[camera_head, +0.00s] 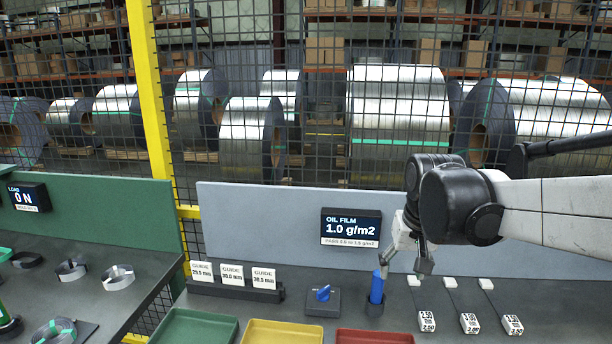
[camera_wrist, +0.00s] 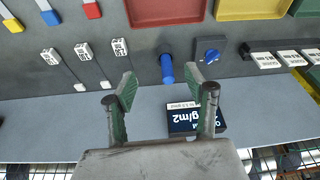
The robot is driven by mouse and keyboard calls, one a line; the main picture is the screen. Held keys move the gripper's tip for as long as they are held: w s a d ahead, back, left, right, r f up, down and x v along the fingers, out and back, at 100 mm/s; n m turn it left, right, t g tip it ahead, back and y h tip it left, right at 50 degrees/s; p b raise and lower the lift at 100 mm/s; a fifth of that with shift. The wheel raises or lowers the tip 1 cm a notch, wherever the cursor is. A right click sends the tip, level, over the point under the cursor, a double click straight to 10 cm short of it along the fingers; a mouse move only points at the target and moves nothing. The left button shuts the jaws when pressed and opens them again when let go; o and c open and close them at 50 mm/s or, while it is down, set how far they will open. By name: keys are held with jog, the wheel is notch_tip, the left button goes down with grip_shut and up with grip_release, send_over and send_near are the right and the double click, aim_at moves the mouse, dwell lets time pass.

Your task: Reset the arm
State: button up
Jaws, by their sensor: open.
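My gripper (camera_head: 405,268) hangs over the back of the grey bench, in front of the low blue-grey panel (camera_head: 270,222). In the wrist view, its two green-padded fingers (camera_wrist: 168,92) are spread wide with nothing between them. A blue cylinder (camera_head: 376,288) stands upright in a dark round holder, close to my gripper's left finger in the head view. In the wrist view the blue cylinder (camera_wrist: 167,70) shows beyond the fingertips, apart from them. My white and black arm reaches in from the right.
A blue-knobbed switch (camera_head: 323,295), guide blocks (camera_head: 232,276) and several labelled white blocks (camera_head: 469,322) stand on the bench. Green (camera_head: 195,328), yellow (camera_head: 282,332) and red (camera_head: 375,337) trays lie in front. An oil film display (camera_head: 351,227) and mesh fence are behind.

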jog(key=s+f+t+b, duration=0.1)
jog(key=s+f+t, duration=0.1)
jog(key=s, duration=0.7)
jog(key=s+f+t+b, duration=0.1)
jog(key=s+f+t, duration=0.1)
jog(key=s, duration=0.7)
jog(key=shift+f+n, duration=0.3)
jog(key=shift+f, duration=0.15)
jog(key=shift+s, duration=0.1)
dwell(0.5)
